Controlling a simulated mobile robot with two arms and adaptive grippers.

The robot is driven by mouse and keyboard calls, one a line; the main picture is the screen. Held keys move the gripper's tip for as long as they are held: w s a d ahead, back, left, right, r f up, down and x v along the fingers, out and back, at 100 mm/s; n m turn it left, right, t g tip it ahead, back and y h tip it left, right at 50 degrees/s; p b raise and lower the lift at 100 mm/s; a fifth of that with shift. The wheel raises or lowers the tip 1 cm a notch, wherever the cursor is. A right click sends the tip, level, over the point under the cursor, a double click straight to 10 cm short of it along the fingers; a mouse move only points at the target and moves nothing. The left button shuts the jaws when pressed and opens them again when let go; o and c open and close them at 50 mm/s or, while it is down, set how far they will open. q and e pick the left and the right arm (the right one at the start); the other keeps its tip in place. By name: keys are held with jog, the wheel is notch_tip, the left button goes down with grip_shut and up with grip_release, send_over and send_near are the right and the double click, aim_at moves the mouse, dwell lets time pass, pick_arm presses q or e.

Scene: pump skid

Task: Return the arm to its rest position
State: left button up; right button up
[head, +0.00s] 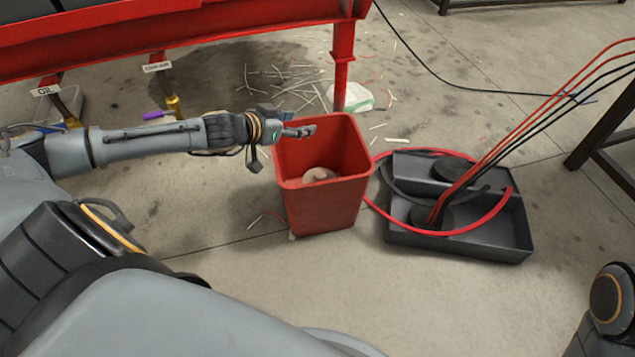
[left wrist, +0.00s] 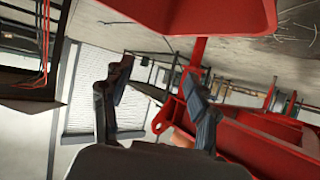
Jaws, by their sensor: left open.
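My left arm reaches in from the left in the head view, and its gripper (head: 304,131) is above the left part of the red bin's (head: 326,205) opening. In the left wrist view the gripper (left wrist: 160,105) has its two fingers spread apart with nothing between them. The red bin also shows at the top of that view (left wrist: 200,15). A pale round item (head: 318,174) lies inside the bin. My right gripper is not in the head view; only a part of what looks like my right arm shows at the lower right edge.
A black tray (head: 515,240) with red and black hoses (head: 468,178) stands right of the bin. A red steel frame (head: 343,50) runs behind the arm, with tagged valves (head: 173,103) below it. Scraps litter the floor behind the bin. Floor in front of the bin is clear.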

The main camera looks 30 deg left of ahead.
pick_arm(q)
jog(key=shift+s+r, duration=0.3)
jog(key=shift+s, duration=0.1)
